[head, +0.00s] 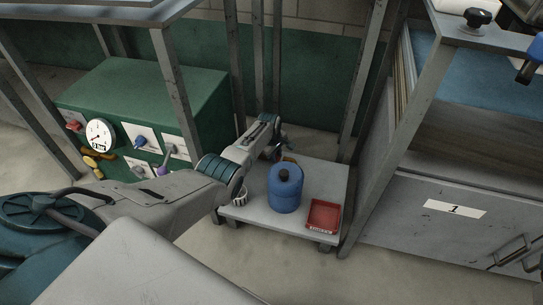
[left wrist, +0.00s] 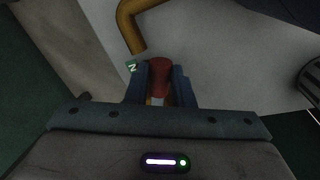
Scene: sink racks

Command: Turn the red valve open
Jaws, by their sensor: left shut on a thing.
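A red handle (head: 73,126), apparently the red valve, sits at the left end of the green cabinet's front panel, left of a round white gauge (head: 100,134). My left arm reaches right, past the panel, and my left gripper (head: 277,153) is over the back of the low grey table, behind the blue canister. In the left wrist view the left gripper (left wrist: 160,88) is shut on a small red piece (left wrist: 159,74) with a pale part below it. A bent brass-coloured pipe (left wrist: 128,24) is close by. In the head view the held piece is hidden. My right gripper is out of view.
The low table (head: 262,215) bears a blue canister (head: 285,190), a red tray (head: 323,216) and a striped cup (head: 240,194). Blue (head: 139,142) and purple (head: 163,170) handles are on the panel. Grey posts stand around; a cabinet (head: 400,215) marked 1 is at right.

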